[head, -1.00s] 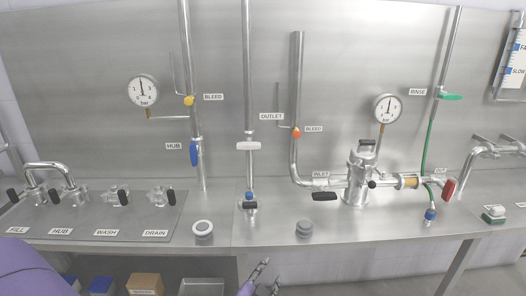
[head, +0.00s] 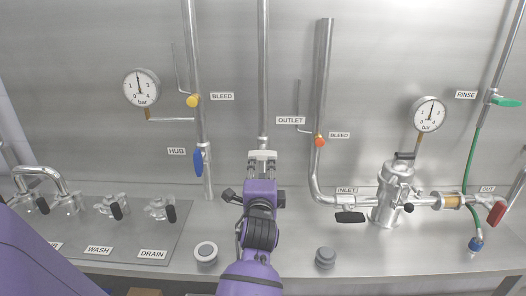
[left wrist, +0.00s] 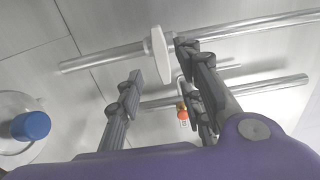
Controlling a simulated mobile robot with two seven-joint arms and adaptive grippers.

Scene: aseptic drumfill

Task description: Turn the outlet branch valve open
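The outlet branch valve has a white bar handle (head: 262,154) on a vertical steel pipe (head: 263,80), left of the OUTLET label (head: 290,120). The handle lies crosswise to the pipe. My left gripper (head: 262,166) is at the handle, its fingers pointing at the wall and partly covering the view below it. In the left wrist view the white handle (left wrist: 159,46) shows just beyond the open fingers (left wrist: 160,62), near the tip of the right-hand finger. I cannot tell whether a finger touches it. My right gripper is not in view.
A blue HUB handle (head: 198,162) and yellow bleed handle (head: 192,101) are on the pipe to the left. An orange bleed handle (head: 320,141) and black inlet handle (head: 350,217) are to the right. Grey-topped knobs (head: 325,257) (head: 206,252) stand on the bench.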

